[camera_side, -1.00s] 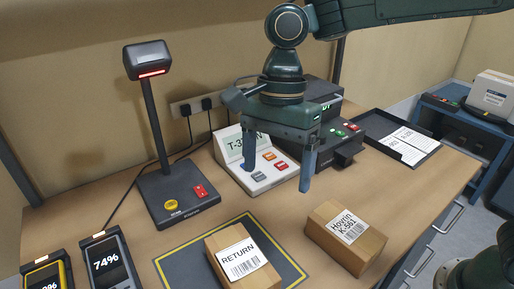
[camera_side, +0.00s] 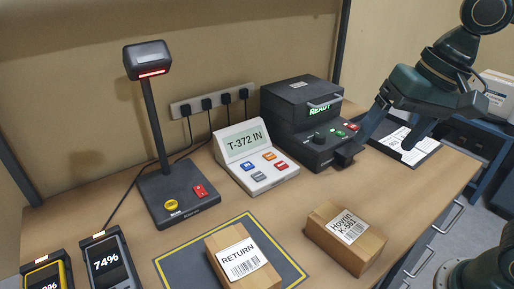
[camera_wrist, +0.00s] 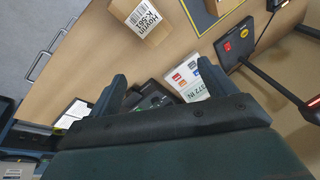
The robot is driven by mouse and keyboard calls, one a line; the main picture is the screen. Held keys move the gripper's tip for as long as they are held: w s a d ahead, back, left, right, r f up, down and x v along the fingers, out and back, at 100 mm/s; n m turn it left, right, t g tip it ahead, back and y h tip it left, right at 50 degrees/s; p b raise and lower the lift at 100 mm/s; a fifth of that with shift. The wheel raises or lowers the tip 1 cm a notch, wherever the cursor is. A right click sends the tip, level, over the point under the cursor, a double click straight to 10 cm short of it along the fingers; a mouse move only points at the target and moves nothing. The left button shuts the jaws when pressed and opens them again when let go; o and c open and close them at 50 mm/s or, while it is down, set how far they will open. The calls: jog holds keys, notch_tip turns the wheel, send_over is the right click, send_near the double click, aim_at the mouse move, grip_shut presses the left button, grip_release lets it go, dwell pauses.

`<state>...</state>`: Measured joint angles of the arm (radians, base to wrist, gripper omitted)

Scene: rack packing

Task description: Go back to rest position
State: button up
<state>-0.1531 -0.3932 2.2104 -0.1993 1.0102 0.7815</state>
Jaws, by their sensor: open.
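My gripper (camera_side: 381,136) is at the right of the side view, tilted, above the right end of the desk near the black printer and the black tray. Its two fingers are spread apart with nothing between them. In the wrist view my gripper (camera_wrist: 160,88) also shows open and empty, with the desk devices beyond it. Part of the tray and its papers is hidden behind the gripper in the side view.
The black printer (camera_side: 290,105) reads READY. A keypad (camera_side: 262,172), a scanner stand (camera_side: 178,200), a RETURN box (camera_side: 243,262) on a dark mat (camera_side: 181,260) and a Hovrin box (camera_side: 346,237) stand on the desk. The tray (camera_side: 425,155) holds papers.

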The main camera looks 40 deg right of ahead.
jog(key=s+d+f+n+t+h, duration=0.1)
jog(key=s+d+f+n+t, duration=0.1)
jog(key=s+d+n, duration=0.3)
jog(key=shift+s+d+f+h, duration=0.3)
jog(key=shift+s+d+f, duration=0.1)
jog(key=shift+s+d, duration=0.65)
